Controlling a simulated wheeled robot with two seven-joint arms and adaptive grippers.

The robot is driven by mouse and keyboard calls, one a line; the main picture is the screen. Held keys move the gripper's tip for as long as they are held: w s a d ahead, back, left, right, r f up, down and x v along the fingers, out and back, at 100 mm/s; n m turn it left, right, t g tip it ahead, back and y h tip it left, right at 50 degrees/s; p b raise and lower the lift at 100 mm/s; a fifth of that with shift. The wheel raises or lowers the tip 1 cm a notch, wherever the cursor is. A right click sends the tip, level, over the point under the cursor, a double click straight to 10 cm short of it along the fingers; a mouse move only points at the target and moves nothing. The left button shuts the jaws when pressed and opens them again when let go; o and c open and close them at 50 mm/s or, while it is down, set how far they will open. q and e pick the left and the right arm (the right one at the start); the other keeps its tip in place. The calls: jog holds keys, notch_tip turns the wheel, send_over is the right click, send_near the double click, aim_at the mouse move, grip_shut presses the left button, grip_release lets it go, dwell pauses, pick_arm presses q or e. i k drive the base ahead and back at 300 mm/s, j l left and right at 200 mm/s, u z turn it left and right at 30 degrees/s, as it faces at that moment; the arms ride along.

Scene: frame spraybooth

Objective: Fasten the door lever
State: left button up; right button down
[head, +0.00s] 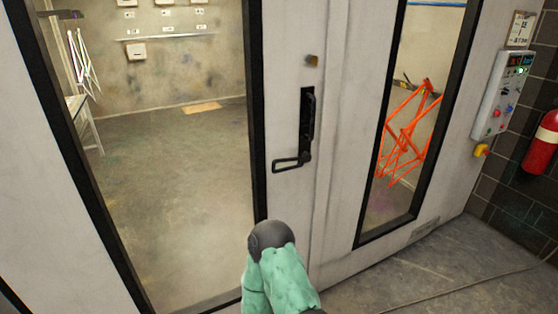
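The black door lever (290,163) is mounted on the pale door (287,60), low on an upright black handle plate (307,115). The lever's loop sticks out to the left, roughly level, from the foot of the plate. The door looks flush with the pale frame to its right, but I cannot tell if it is latched. One of my arm links, with a green cover and a dark rounded joint, shows at the bottom centre, below the lever and apart from it in the picture. Neither of my grippers shows.
Orange frames (408,135) hang behind the narrow right window. A control box (503,95) and a red fire extinguisher (544,140) are on the right wall. A cable (465,290) lies on the otherwise clear floor.

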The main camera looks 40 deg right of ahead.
aim_at(305, 157)
jog(key=z, duration=1.4)
